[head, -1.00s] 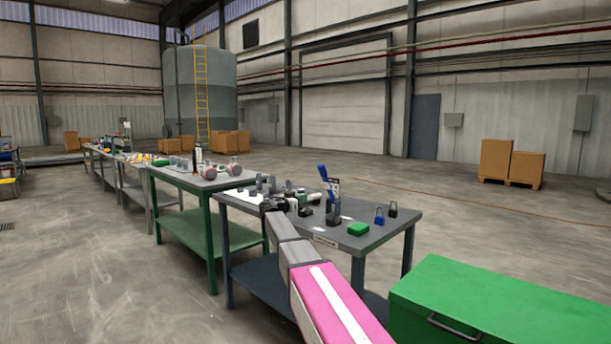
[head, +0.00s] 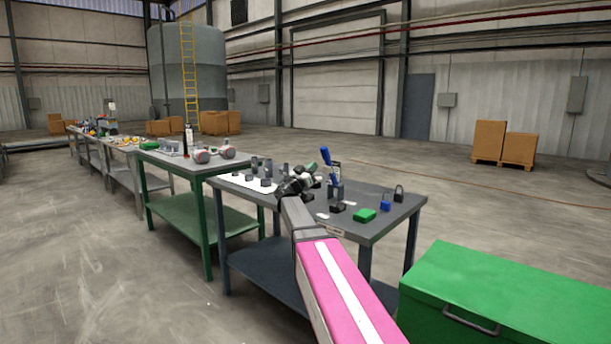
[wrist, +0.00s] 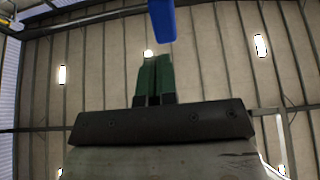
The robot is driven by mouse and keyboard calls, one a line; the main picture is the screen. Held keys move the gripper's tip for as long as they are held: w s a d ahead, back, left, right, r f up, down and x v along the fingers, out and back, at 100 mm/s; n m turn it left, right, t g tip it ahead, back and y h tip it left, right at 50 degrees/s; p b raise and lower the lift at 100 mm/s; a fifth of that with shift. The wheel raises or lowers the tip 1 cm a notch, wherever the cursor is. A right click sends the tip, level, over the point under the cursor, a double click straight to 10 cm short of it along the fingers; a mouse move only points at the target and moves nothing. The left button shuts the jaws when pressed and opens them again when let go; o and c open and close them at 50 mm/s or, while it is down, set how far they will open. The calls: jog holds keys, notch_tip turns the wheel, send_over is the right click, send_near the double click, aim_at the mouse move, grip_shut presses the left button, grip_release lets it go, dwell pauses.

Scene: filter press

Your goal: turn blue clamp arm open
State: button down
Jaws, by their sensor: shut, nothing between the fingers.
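The blue clamp arm (head: 328,157) stands up and leans left on a dark clamp on the grey table (head: 385,214). In the wrist view a blue bar (wrist: 162,20) comes in from the top edge, just beyond the fingertips; it looks like the clamp arm. My gripper (wrist: 154,62) has two green fingers pressed together with nothing between them. In the head view my gripper (head: 311,168) is just left of the clamp arm. I cannot tell whether they touch. My wrist partly hides the clamp's surroundings.
A green block (head: 364,216), a blue padlock (head: 385,204) and a black padlock (head: 399,193) lie on the table's right part. A green chest (head: 500,295) stands at front right. A green table (head: 215,169) adjoins at left. Open floor lies behind.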

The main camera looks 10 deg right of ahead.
aim_at(324, 154)
jog(key=x, duration=0.6)
jog(key=shift+d+r, duration=0.1)
jog(key=shift+d, duration=0.1)
jog(key=shift+w, duration=0.1)
jog(key=w+d+r, duration=0.1)
jog(key=w+d+r+g+y, duration=0.1)
jog(key=d, duration=0.1)
jog(key=w+d+r+y, duration=0.1)
jog(key=d, duration=0.1)
jog(key=shift+w, duration=0.15)
jog(key=shift+w+d+r, duration=0.35)
jog(key=shift+d+r, duration=0.05)
jog(key=shift+d, duration=0.05)
